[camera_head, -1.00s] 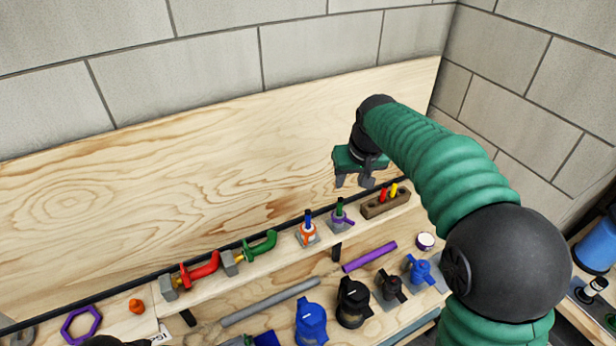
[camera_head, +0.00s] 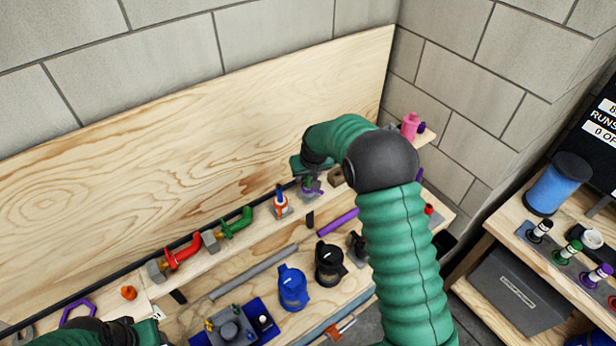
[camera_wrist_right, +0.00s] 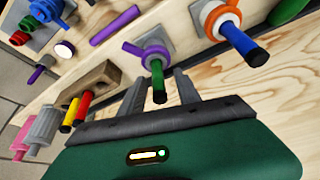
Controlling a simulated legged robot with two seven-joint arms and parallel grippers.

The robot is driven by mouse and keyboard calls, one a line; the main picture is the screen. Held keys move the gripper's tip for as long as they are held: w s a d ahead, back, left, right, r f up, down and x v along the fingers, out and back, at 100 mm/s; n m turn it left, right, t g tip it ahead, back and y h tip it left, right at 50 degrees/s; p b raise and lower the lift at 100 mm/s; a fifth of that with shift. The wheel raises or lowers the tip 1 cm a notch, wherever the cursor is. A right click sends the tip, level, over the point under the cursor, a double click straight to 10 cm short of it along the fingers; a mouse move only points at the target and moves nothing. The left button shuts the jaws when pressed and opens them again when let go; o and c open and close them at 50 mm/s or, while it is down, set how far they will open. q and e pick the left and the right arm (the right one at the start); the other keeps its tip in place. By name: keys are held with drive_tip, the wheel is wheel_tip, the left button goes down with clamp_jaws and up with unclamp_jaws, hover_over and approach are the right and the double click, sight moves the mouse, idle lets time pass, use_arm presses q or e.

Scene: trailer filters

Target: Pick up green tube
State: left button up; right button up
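The green tube (camera_wrist_right: 158,82) is a short dark green rod held in a purple ring clamp (camera_wrist_right: 148,52) on a grey base. My right gripper (camera_wrist_right: 160,78) is open, with one finger on each side of the tube. I cannot tell whether either finger touches it. In the head view the purple clamp (camera_head: 312,190) shows just below my right gripper (camera_head: 307,172), which largely hides the tube. Part of my left gripper (camera_head: 148,332) shows at the bottom left edge; its fingers are not clear.
An orange clamp with a blue tube (camera_wrist_right: 243,45) stands beside the purple one. A brown block (camera_wrist_right: 92,82) with red and yellow tubes is on the other side. The wooden back panel (camera_head: 200,130) rises behind the shelf. Blue and black jugs (camera_head: 329,262) stand lower in front.

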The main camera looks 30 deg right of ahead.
drive_tip(key=shift+w+f, duration=0.1)
drive_tip(key=shift+c, duration=1.4)
drive_tip(key=shift+d, duration=0.1)
clamp_jaws()
